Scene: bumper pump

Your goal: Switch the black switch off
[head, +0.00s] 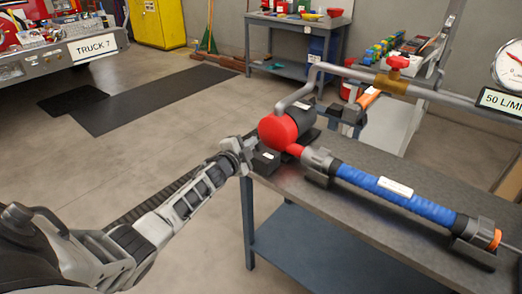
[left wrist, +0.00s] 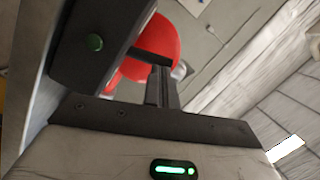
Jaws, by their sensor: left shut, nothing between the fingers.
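A black switch box (head: 265,162) with a small white label sits at the near left corner of the workbench, just in front of the red pump (head: 277,131). My left gripper (head: 246,147) is at the bench corner, beside the box. In the left wrist view its fingers (left wrist: 161,82) are shut and empty, close to the box's right side; I cannot tell whether they touch. The switch's position is unclear. My right gripper is not in view.
The workbench (head: 350,222) carries a blue hose (head: 395,198) in grey holders and a pipe with a red valve (head: 397,63). A gauge (head: 512,62) is at the right edge. A second table (head: 297,20) stands behind.

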